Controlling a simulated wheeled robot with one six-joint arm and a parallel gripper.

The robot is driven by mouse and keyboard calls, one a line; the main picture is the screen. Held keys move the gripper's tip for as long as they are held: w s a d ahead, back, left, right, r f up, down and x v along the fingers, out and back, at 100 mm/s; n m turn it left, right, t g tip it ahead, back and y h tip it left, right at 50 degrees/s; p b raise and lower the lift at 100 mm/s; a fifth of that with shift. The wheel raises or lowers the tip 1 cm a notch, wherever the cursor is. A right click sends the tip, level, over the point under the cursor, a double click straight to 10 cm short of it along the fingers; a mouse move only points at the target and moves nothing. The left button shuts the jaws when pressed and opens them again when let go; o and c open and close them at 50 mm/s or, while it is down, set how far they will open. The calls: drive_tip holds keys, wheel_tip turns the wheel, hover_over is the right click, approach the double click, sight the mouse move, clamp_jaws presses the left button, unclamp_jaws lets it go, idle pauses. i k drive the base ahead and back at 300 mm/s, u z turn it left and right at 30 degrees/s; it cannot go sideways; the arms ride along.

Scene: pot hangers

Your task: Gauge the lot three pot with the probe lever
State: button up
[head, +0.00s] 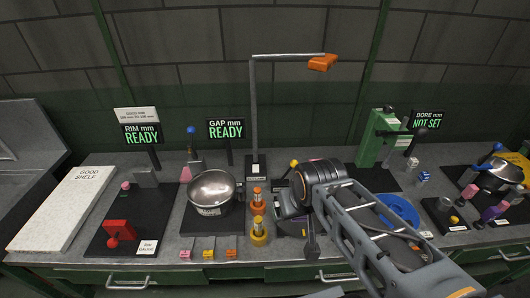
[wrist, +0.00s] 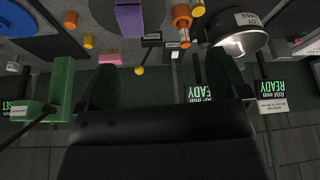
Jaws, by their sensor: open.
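The steel pot (head: 212,188), a round open bowl with a white label, stands on a dark plate left of centre in the head view. In the wrist view, which is upside down, the pot (wrist: 240,35) is at the upper right and its label includes "LOT". A lever with a blue knob (head: 190,130) rises behind the pot; I cannot tell whether it is the probe lever. My gripper (wrist: 165,78) is open and empty, its dark fingers apart. In the head view it is right of the pot, partly hidden by my arm.
Signs read RIM READY (head: 142,134), GAP READY (head: 226,129) and BORE NOT SET (head: 426,120). A red handle (head: 119,231) is at left, beside the white good shelf (head: 68,207). Orange and yellow pegs (head: 258,230) stand between pot and arm. A green stand (head: 377,140) is behind right.

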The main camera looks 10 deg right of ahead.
sight(191, 130)
drive_tip(key=z, duration=3.2)
drive_tip(key=k, duration=2)
drive_tip(key=u, duration=2.2)
